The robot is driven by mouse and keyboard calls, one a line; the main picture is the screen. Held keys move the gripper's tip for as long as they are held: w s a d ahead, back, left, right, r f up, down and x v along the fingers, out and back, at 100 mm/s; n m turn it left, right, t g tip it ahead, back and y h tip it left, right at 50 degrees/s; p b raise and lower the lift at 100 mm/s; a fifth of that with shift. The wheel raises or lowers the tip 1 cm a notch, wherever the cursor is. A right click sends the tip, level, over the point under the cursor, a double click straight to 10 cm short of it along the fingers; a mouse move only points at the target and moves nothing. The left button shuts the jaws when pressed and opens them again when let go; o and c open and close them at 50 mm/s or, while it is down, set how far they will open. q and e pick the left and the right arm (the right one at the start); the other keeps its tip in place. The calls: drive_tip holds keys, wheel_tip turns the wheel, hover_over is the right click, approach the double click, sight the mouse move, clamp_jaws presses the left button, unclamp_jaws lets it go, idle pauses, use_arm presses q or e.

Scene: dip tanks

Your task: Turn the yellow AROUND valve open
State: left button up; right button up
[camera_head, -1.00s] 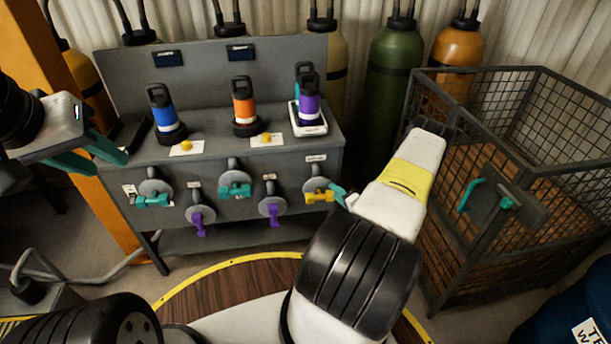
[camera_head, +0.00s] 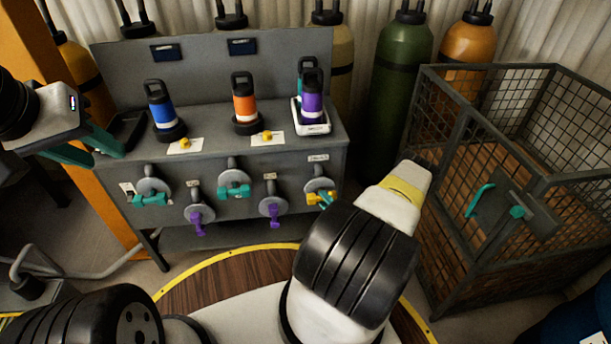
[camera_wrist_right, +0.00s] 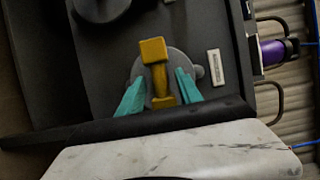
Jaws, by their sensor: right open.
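The yellow valve (camera_head: 314,197) is at the right end of the grey bench's front, on a round grey plate. In the right wrist view the yellow handle (camera_wrist_right: 158,72) stands roughly upright in the picture. My right gripper (camera_wrist_right: 158,90) is open, with one teal finger on each side of the handle's lower part. I cannot tell whether the fingers touch it. In the head view my right arm and gripper (camera_head: 328,201) partly cover the valve. My left gripper (camera_head: 97,146) is open at the left, beside the bench, and appears empty.
The bench front also carries teal valves (camera_head: 150,199) and purple valves (camera_head: 198,218). Blue (camera_head: 162,112), orange (camera_head: 244,107) and purple (camera_head: 312,104) bottles stand on top. A wire cage (camera_head: 475,200) stands to the right, with gas cylinders (camera_head: 397,90) behind.

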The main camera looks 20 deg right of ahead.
drive_tip(key=shift+w+a, duration=0.1)
drive_tip(key=shift+w, duration=0.9)
clamp_jaws()
drive_tip(key=shift+n, duration=0.4)
drive_tip(key=shift+n+g, duration=0.7)
drive_tip(key=shift+n, duration=0.5)
drive_tip(key=n+h, duration=0.1)
drive_tip(key=n, duration=0.1)
drive_tip(key=n+g+h, duration=0.1)
drive_tip(key=n, duration=0.1)
drive_tip(key=shift+g, duration=0.3)
drive_tip(key=n+g+h, duration=0.1)
drive_tip(key=n+h, duration=0.1)
drive_tip(key=n, duration=0.1)
drive_tip(key=shift+a, duration=0.1)
drive_tip(key=n+h, duration=0.1)
drive_tip(key=n, duration=0.2)
drive_tip(key=shift+g+h, duration=0.4)
